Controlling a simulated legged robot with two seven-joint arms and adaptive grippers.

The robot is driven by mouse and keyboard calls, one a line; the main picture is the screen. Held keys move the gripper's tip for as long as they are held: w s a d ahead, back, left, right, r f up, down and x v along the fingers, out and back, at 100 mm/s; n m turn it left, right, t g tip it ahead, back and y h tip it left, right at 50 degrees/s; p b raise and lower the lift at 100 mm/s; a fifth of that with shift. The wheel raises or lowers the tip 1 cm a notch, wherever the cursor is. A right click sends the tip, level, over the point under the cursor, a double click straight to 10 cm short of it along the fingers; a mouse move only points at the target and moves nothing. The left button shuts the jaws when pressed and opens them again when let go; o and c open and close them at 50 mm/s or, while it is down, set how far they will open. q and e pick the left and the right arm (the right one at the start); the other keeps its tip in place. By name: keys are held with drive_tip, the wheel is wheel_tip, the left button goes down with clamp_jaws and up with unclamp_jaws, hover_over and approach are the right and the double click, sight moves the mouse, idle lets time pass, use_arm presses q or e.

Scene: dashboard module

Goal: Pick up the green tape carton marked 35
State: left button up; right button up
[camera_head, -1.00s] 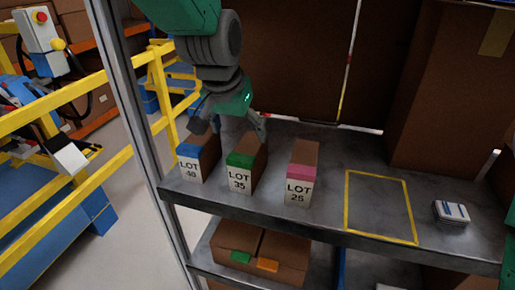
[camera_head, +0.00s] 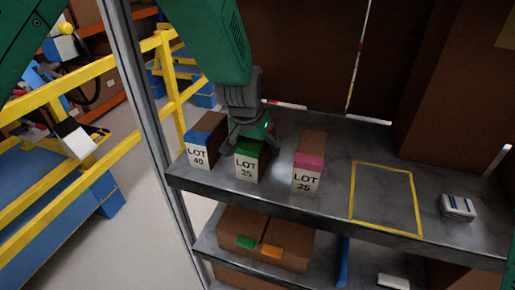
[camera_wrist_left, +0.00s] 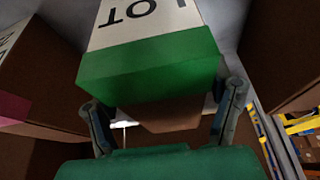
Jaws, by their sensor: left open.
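The green tape carton marked LOT 35 (camera_head: 246,167) stands upright on the shelf between two other cartons. In the left wrist view the carton (camera_wrist_left: 150,62) shows large, with its label upside down. My left gripper (camera_head: 250,138) is open above and behind it, hiding part of its top. In the left wrist view the fingers (camera_wrist_left: 163,100) are spread, one on each side of the carton; I cannot tell whether they touch it. My right gripper is not in view.
The blue tape LOT 40 carton (camera_head: 199,156) stands close on the left, the pink tape LOT 25 carton (camera_head: 307,178) on the right. A yellow outlined area (camera_head: 385,200) is empty. The shelf post (camera_head: 140,100) is at left.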

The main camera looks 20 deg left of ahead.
use_arm(q)
drive_tip(key=shift+x, duration=0.8)
drive_tip(key=shift+a+r, duration=0.1)
drive_tip(key=shift+a, duration=0.1)
drive_tip(key=shift+d, duration=0.1)
drive_tip(key=shift+c, duration=1.3)
drive_tip(key=c, duration=1.2)
drive_tip(key=shift+c, duration=0.2)
